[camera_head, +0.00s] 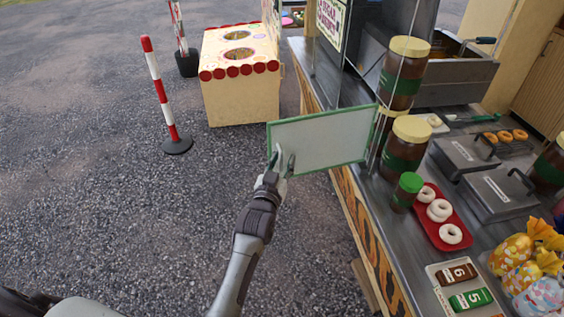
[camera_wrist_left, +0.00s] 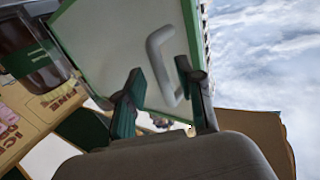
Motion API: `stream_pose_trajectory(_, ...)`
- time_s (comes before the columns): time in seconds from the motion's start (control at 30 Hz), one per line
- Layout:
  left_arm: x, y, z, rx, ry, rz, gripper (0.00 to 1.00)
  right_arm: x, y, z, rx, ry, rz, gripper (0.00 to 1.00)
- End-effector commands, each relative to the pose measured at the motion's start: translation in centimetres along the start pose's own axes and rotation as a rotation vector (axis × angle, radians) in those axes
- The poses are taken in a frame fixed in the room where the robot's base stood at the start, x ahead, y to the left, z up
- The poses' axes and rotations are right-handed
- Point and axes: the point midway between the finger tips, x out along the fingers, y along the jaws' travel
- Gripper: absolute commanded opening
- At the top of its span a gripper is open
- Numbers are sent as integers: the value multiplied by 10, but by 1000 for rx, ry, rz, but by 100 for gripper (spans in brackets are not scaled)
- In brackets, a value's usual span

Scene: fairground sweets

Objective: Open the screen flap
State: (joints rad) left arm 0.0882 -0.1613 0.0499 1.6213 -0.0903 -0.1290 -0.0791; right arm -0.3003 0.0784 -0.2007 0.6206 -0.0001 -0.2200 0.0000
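The screen flap (camera_head: 325,135) is a whitish panel with a green frame, standing out past the counter's left edge. Its right edge is by a thin upright post next to the brown jars. In the left wrist view the panel (camera_wrist_left: 105,40) fills the upper middle, with a grey bar handle (camera_wrist_left: 158,62) on it. My left gripper (camera_head: 283,158) is at the panel's lower left part. Its two fingers (camera_wrist_left: 160,68) are apart, with the handle showing between them; I cannot tell whether either finger touches it. My right gripper is not in view.
The counter (camera_head: 405,225) on the right holds brown jars (camera_head: 404,72), a red tray (camera_head: 455,222) of white doughnuts and grey lidded bins (camera_head: 495,195). A cream game box (camera_head: 240,95) and a red-and-white post (camera_head: 160,90) stand on the asphalt.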

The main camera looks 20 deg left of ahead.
Motion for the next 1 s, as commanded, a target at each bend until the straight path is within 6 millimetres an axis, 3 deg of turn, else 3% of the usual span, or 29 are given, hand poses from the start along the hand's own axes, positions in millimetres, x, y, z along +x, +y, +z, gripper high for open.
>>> stream_pose_trajectory(0.17, -6, 0, 1, -1, -2, 1, 37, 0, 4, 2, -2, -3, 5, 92)
stream_pose_trajectory(0.27, -20, 0, 2, -1, -3, 0, 37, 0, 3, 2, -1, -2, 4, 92)
stream_pose_trajectory(0.7, -106, 0, 2, 0, -3, 0, 37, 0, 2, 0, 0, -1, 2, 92)
stream_pose_trajectory(1.0, -121, 0, 0, 0, 1, 0, 37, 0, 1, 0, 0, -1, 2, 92)
